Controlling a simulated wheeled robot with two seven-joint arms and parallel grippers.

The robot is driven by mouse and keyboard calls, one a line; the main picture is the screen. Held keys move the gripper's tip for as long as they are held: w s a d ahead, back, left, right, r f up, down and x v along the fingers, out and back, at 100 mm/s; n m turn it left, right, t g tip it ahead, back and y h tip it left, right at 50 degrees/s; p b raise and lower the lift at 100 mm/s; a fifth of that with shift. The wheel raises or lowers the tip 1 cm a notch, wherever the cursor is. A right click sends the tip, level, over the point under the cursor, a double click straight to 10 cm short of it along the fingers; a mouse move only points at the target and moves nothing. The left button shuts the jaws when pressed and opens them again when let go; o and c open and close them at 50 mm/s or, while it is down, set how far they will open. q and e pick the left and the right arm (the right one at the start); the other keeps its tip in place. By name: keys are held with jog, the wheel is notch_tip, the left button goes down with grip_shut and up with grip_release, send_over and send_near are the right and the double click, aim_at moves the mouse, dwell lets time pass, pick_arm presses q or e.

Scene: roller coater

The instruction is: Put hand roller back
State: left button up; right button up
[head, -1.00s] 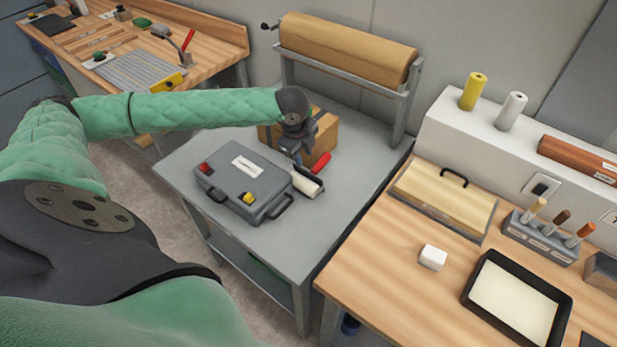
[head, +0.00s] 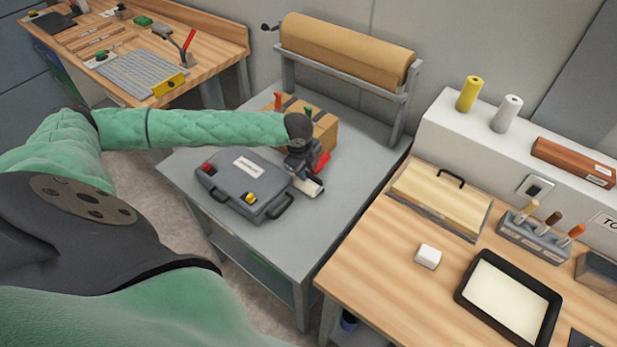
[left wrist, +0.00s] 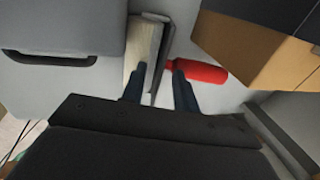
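The hand roller has a cream roller sleeve (head: 310,187) and a red handle (head: 322,163). It lies on the grey table between the grey case and the cardboard box. My left gripper (head: 304,168) is over it, pointing down, and hides its middle. In the left wrist view the sleeve (left wrist: 142,45) is ahead on the left and the red handle (left wrist: 198,73) on the right. The two fingers of my left gripper (left wrist: 160,75) are apart, with the roller's grey metal frame (left wrist: 160,65) showing between them. Whether they touch it cannot be told. My right gripper is out of view.
The grey case (head: 240,185) is close on the left and the cardboard box (head: 325,130) just behind. A paper roll stand (head: 345,50) is at the table's back. On the wooden bench to the right are a black tray (head: 462,290), a white block (head: 428,256) and a tool holder (head: 535,240).

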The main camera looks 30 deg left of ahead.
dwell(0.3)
pick_arm(q)
grip_shut()
dwell(1.3)
